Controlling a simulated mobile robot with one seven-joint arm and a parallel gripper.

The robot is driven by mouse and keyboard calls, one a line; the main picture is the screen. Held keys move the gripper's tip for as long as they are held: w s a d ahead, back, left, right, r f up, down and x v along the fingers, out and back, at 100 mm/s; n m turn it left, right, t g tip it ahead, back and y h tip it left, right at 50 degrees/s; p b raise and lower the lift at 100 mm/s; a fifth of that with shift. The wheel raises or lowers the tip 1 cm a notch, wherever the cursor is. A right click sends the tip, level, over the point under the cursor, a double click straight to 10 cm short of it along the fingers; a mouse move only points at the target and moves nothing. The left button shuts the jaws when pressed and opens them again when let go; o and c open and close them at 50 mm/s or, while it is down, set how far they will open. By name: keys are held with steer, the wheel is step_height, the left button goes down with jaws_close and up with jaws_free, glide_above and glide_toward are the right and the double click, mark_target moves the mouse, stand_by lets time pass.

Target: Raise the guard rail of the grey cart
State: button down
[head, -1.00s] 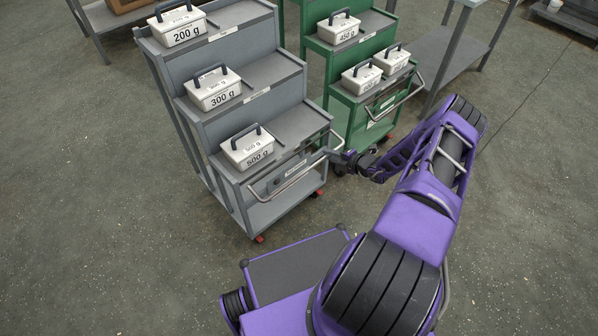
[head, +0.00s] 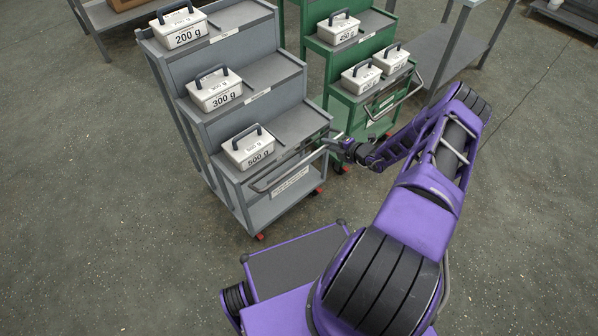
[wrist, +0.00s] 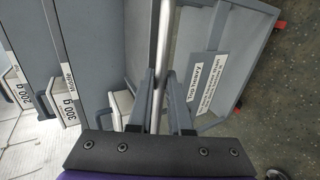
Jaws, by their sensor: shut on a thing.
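The grey cart (head: 232,62) is a stepped trolley with three levels. Its guard rail (head: 287,172) is a thin pale bar across the front of the lowest level, near the height of that level's top edge. My gripper (head: 330,146) is at the right end of the rail. In the wrist view the rail (wrist: 163,40) runs between the two fingers of my gripper (wrist: 159,82), which are shut on it. A white label (head: 289,182) is on the cart front below the rail. The fingertips are small in the head view.
White weight boxes marked 200 g (head: 178,32), 300 g (head: 215,92) and 500 g (head: 249,150) stand on the grey cart's levels. A green cart (head: 345,58) with similar boxes stands close on the right.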

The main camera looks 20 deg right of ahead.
steer(key=shift+w+a+r+p, duration=0.2)
steer(key=shift+w+r, duration=0.05)
steer(key=shift+r, duration=0.25)
steer(key=shift+w+a+r+p, duration=0.15)
steer(key=shift+w+r, duration=0.05)
steer(key=shift+r, duration=0.25)
steer(key=w+a+r+b, duration=0.1)
steer(key=w+r, duration=0.2)
steer(key=w, duration=0.2)
steer(key=shift+w+a, duration=0.2)
steer(key=shift+w, duration=0.2)
stand_by(0.3)
steer(key=c, duration=0.9)
jaws_free()
steer(key=shift+a, duration=0.1)
steer(key=o, duration=0.5)
steer(key=shift+f+b, duration=0.15)
steer(key=shift+b, duration=0.15)
steer(key=shift+s, duration=0.1)
